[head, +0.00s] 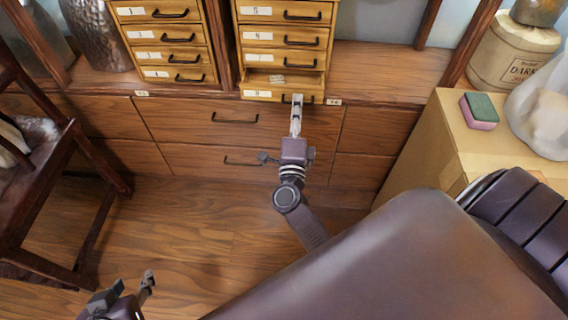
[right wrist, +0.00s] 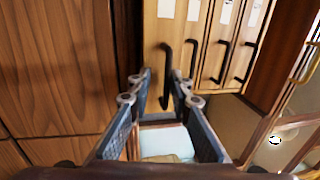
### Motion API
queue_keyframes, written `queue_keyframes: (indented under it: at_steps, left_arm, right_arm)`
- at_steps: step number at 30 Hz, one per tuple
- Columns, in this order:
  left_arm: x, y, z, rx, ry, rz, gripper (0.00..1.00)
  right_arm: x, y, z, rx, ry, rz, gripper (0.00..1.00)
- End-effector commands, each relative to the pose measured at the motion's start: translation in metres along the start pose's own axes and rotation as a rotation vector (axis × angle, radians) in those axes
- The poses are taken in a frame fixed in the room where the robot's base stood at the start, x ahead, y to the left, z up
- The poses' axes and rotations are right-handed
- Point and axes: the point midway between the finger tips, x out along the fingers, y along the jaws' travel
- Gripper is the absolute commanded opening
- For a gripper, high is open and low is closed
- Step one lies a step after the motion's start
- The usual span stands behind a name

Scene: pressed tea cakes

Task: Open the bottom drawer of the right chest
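The right chest (head: 238,52) is a wooden cabinet of small labelled drawers, at top centre of the head view. Its bottom drawer (head: 258,95) stands pulled out part way, and a small pale item (head: 277,79) shows inside. My right gripper (head: 297,98) is at this drawer's front, covering part of its dark handle. In the right wrist view the handle (right wrist: 165,78) lies between my parted fingertips (right wrist: 162,90), with gaps beside it. A pale block shape low between the fingers is unclear. My left gripper (head: 126,290) is open and empty, low at the left, far from the chests.
The left chest (head: 165,35) stands beside the right one, its drawers shut. Both stand on a wooden counter (head: 385,70) with larger drawers below. A chair (head: 50,160) is at left. The floor between is clear.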

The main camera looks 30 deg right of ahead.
Motion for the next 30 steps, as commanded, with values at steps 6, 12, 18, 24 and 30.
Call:
queue_keyframes:
  at_steps: [6, 12, 18, 24, 30]
  left_arm:
    - [-0.021, -0.001, -0.018, 0.0, 0.001, 0.0, 0.4]
    - [-0.039, -0.001, -0.033, 0.0, 0.0, 0.0, 0.4]
    - [-0.057, -0.002, -0.048, 0.0, 0.0, 0.0, 0.4]
    - [-0.073, -0.002, -0.061, 0.0, 0.0, 0.0, 0.4]
    - [-0.089, -0.003, -0.074, 0.0, 0.0, 0.0, 0.4]
  right_arm:
    - [-0.026, 0.016, 0.024, -0.129, -0.112, 0.057, 0.13]
    - [-0.048, 0.04, 0.051, -0.291, -0.255, 0.11, 0.22]
    - [-0.072, 0.063, 0.068, -0.443, -0.388, 0.154, 0.13]
    - [-0.099, 0.086, 0.078, -0.582, -0.518, 0.198, 0.13]
    - [-0.13, 0.11, 0.082, -0.709, -0.644, 0.243, 0.13]
